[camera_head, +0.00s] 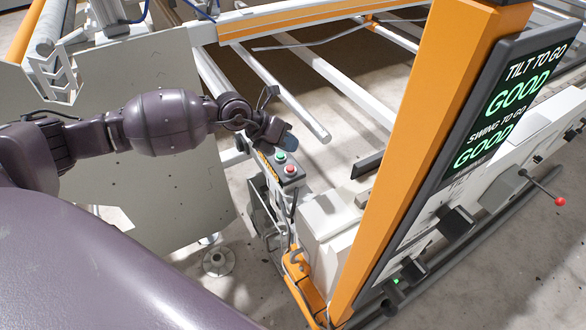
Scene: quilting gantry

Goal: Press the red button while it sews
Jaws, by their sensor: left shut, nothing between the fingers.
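The red button (290,170) sits on the top face of a small grey control box (291,180), beside a green button (280,157). My left arm comes in from the left, and its gripper (284,137) is shut and empty just above the box, close to the green button. The fingertips look apart from the red button, which is uncovered; the exact gap is hard to judge. My right gripper is not in view.
An orange post (408,150) with a screen (510,105) reading "GOOD" stands right of the box. White rails and rollers (290,100) run behind it. A grey panel (150,190) stands below my left arm. A red-knobbed lever (559,201) sticks out at right.

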